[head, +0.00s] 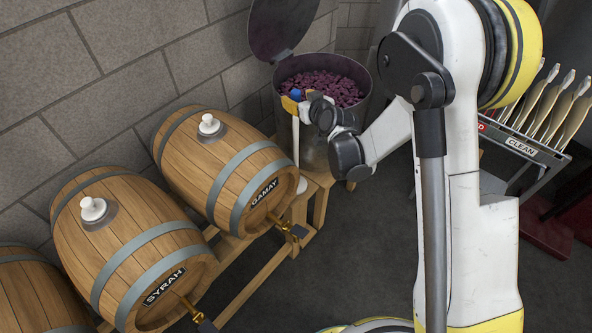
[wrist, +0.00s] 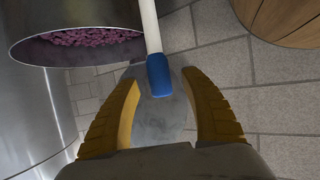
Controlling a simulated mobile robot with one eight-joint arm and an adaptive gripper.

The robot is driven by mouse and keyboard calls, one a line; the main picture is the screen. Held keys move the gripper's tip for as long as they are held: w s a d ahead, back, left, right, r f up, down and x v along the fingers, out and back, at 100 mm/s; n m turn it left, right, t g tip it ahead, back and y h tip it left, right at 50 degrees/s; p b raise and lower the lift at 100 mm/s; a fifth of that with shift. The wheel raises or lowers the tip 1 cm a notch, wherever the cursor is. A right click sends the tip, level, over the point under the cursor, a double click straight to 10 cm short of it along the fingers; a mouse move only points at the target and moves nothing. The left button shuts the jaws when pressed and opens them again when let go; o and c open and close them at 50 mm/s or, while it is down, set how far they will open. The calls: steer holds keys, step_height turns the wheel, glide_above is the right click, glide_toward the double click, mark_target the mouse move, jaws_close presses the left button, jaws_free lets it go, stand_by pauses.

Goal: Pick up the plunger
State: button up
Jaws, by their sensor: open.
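The plunger shows in the wrist view as a pale shaft with a blue grip (wrist: 159,76) at its end. The grip is in line with the gap between my fingers, with space visible on both sides. In the head view, its blue end (head: 297,94) is at my gripper (head: 291,103), and a pale shaft runs down in front of the metal vat (head: 318,150). My gripper is open, its yellow fingers (wrist: 162,80) on either side of the grip.
The vat holds purple grapes (head: 335,86); its dark lid (head: 282,25) is raised. Barrels labelled Gamay (head: 225,170) and Syrah (head: 125,250) lie on a wooden rack at left. A cart (head: 525,150) with pale paddles stands at right. Open floor lies in front.

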mark_target(297, 91)
steer(key=shift+x, duration=1)
jaws_close()
steer(key=shift+r, duration=0.1)
steer(key=shift+r+p, duration=0.85)
steer(key=shift+r, duration=1)
steer(key=shift+d+r, duration=0.25)
steer(key=shift+r, duration=0.05)
steer(key=d+r+p, duration=0.3)
steer(key=d+r, duration=0.3)
steer(key=d, duration=0.5)
steer(key=shift+w+r+p, duration=0.2)
steer(key=shift+r+p, duration=0.1)
steer(key=shift+p, duration=0.05)
steer(key=shift+d, duration=0.15)
